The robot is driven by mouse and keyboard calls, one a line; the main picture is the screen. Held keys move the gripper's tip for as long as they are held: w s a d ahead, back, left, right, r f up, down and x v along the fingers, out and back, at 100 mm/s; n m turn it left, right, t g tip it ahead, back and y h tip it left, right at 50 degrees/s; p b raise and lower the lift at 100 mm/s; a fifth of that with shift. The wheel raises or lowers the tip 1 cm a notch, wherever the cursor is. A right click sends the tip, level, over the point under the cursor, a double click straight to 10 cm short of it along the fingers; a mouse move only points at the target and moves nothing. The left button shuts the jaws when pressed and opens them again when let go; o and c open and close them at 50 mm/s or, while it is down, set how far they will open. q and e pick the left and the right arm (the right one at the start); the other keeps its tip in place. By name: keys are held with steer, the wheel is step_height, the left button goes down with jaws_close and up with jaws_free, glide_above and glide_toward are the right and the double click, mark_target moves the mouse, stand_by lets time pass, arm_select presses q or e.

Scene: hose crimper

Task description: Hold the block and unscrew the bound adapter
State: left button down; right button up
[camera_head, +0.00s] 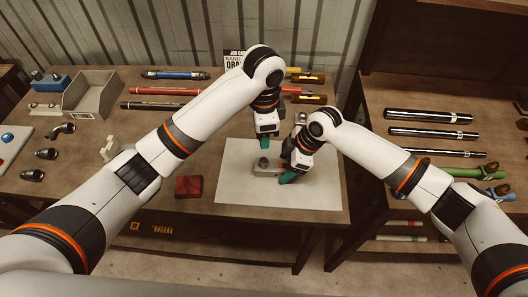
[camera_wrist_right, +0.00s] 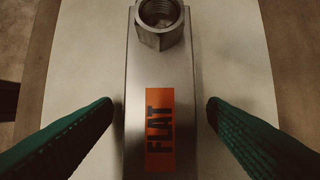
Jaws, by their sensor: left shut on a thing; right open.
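The block (camera_wrist_right: 205,110) is a pale metal bar with an orange label reading FLAT. It lies on the white sheet in the head view (camera_head: 262,174). A steel hex fitting with a threaded open top (camera_wrist_right: 160,22) stands on the block; it also shows in the head view (camera_head: 263,162). My right gripper (camera_wrist_right: 160,118) is open, its green fingers on either side of the block with gaps to both. In the head view it is at the block's right end (camera_head: 289,177). My left gripper (camera_head: 265,142) is shut, just above the fitting in the picture; what it holds cannot be made out.
The white sheet (camera_head: 230,190) has free room at its front. A dark red box (camera_head: 188,186) lies to its left. A grey bin (camera_head: 92,95) and several metal fittings lie further left. Pens and tubes lie along the back, dark cylinders (camera_head: 430,116) on the right shelf.

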steer(key=v, duration=1.2)
